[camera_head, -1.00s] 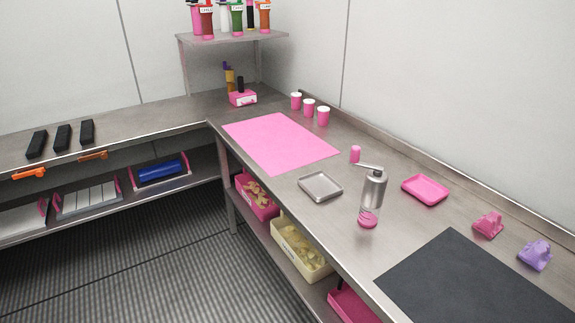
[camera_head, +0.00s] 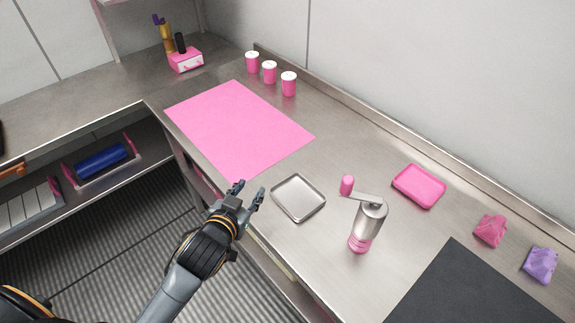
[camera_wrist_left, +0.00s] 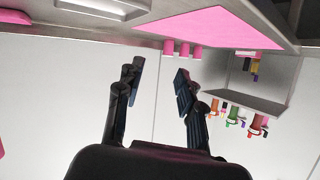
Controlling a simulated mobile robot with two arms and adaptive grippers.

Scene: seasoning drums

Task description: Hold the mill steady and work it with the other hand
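The mill (camera_head: 367,222) stands upright on the steel counter in the head view. It has a silver body, a pink base and a crank arm on top that points left to a pink knob (camera_head: 347,185). My left gripper (camera_head: 248,191) is open and empty, at the counter's front edge, left of the mill and apart from it. Its two open fingers (camera_wrist_left: 156,88) also show in the left wrist view, with nothing between them. My right gripper is not in view.
A small steel tray (camera_head: 299,218) lies between my left gripper and the mill. A pink tray (camera_head: 419,186), pink and purple holders (camera_head: 490,231) (camera_head: 541,265), and a dark mat (camera_head: 452,290) lie to the right. A pink mat (camera_head: 238,128) and several pink-and-white jars (camera_head: 269,72) are further back.

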